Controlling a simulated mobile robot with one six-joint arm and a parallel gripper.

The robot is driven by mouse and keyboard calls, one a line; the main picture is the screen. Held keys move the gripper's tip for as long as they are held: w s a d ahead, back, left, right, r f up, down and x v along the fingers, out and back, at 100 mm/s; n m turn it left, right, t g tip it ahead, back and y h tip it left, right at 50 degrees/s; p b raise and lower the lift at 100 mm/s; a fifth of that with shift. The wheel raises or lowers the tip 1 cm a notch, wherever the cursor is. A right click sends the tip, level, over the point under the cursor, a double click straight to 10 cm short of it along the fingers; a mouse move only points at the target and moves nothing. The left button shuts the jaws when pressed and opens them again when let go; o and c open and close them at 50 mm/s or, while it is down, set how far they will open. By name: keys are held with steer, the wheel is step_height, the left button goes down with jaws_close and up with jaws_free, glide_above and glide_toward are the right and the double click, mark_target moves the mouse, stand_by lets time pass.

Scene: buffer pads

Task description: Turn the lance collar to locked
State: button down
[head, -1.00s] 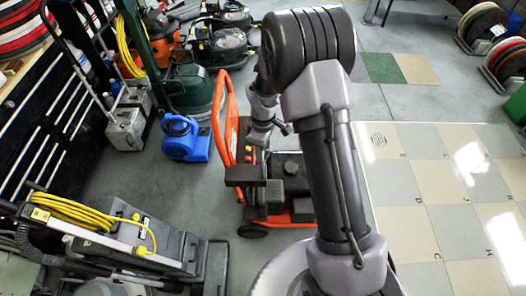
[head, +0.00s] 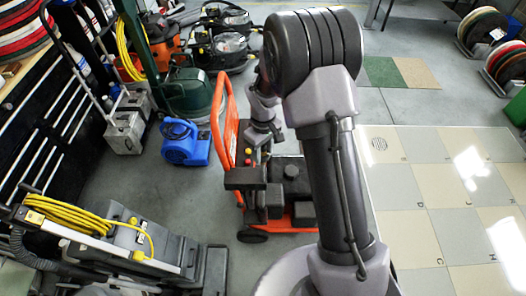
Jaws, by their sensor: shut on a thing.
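An orange and black wheeled machine (head: 303,213) stands on the floor in the middle of the head view, with an orange frame handle on its left. My gripper (head: 274,133) is small and partly hidden beyond my thick grey arm, over the back part of this machine. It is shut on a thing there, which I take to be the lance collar. The collar itself is too small and covered to make out, and I cannot tell which way it is turned.
A blue blower (head: 184,143) and a green machine (head: 190,95) stand left of the orange machine. A grey floor cleaner with a yellow cable (head: 75,220) is at the lower left. Tiled flooring (head: 425,190) on the right is clear.

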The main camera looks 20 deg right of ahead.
steer(key=c, duration=0.9)
jaws_free()
step_height(320, 180, up, 18)
steer(key=p, duration=0.3)
steer(key=shift+f, duration=0.25)
steer(key=s+a+f+m+t+y+b, duration=0.1)
steer(key=s+a+m+t+b, duration=0.1)
steer(key=s+m+b, duration=0.3)
steer(key=s+a+f+m+t+y+b, duration=0.1)
steer(key=s+m+t+b, duration=0.2)
steer(key=s+b, duration=0.8)
steer(key=s+m, duration=0.2)
steer(key=s, duration=0.6)
steer(key=shift+s+a+f+t+b, duration=0.2)
steer(key=shift+a+f+t+b, duration=0.1)
steer(key=shift+a+t+b, duration=0.1)
